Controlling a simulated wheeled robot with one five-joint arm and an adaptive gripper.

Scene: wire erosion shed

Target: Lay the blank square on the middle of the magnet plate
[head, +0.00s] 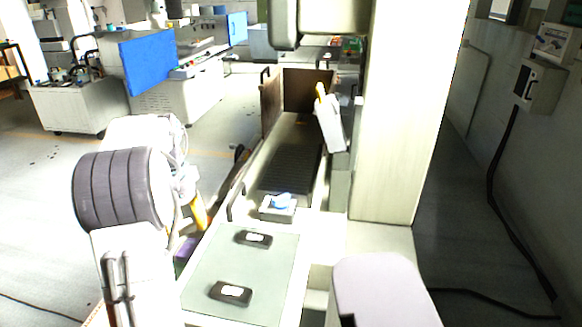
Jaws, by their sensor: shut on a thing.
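My arm fills the left of the head view. Its gripper (189,190) shows only in part beyond the dark banded joint, above the left edge of the bench. The jaws are shut, but their tips and the blank are not clearly visible. A pale green flat plate (203,268) lies on the bench to the right of the gripper. Two dark flat pieces lie on it, a far one (254,238) and a near one (231,292), each with a white patch. I cannot tell for certain which surface is the magnet plate.
A thick pale column (405,130) rises at right. The green plate's middle is clear.

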